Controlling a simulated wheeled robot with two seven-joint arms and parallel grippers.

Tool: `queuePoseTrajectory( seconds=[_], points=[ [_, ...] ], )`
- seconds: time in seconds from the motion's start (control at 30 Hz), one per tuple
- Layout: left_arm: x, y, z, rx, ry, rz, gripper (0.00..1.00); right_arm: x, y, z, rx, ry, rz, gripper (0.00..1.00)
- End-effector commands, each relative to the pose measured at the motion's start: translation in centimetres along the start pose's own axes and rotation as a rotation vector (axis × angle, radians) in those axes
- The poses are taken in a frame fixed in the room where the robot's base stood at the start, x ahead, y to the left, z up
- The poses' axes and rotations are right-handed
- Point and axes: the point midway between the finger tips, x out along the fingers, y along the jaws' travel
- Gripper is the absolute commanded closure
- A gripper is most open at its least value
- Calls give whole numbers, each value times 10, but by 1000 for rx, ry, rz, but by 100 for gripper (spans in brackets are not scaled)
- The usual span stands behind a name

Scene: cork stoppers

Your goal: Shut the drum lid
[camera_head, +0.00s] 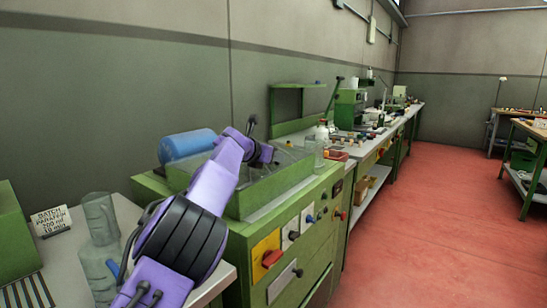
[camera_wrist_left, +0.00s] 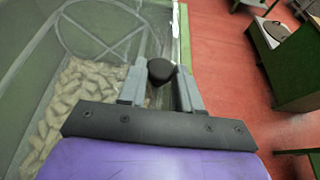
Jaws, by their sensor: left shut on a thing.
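The drum's green housing (camera_head: 290,187) stands on the green machine, with grey clear panels at its top. My left arm reaches over it, and my left gripper (camera_head: 265,153) is at its top, small and partly hidden by the wrist. In the left wrist view, my left gripper (camera_wrist_left: 160,88) is shut on a round black knob (camera_wrist_left: 160,69) at the right side of a clear lid (camera_wrist_left: 120,17). Pale corks (camera_wrist_left: 72,100) show through or beside the lid. I cannot tell the lid's exact angle. My right gripper is not in view.
A blue cylinder (camera_head: 187,144) lies behind the machine. Knobs and a red switch (camera_head: 272,258) are on its front. A glass jug (camera_head: 99,218) and a paraffin sign (camera_head: 52,221) stand on the left bench. Bottles (camera_head: 322,135) stand to the right. The red floor (camera_head: 420,220) is clear.

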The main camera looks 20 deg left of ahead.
Motion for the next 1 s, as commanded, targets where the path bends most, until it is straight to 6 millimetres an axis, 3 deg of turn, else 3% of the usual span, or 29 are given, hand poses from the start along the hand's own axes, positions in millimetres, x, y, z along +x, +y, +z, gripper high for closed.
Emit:
queuePoseTrajectory(
  seconds=[0.03,0.1,0.47,0.8,1.0],
  points=[
    [4,0,-9,-6,16,-4,57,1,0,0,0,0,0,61],
    [4,-1,-9,-6,15,-5,42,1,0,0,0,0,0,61],
    [-5,0,-7,-4,9,-2,42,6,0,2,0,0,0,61],
    [-81,0,-7,-6,8,-3,42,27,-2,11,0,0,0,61],
    [-101,0,-7,-5,12,-5,42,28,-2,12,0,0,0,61]
  ],
)
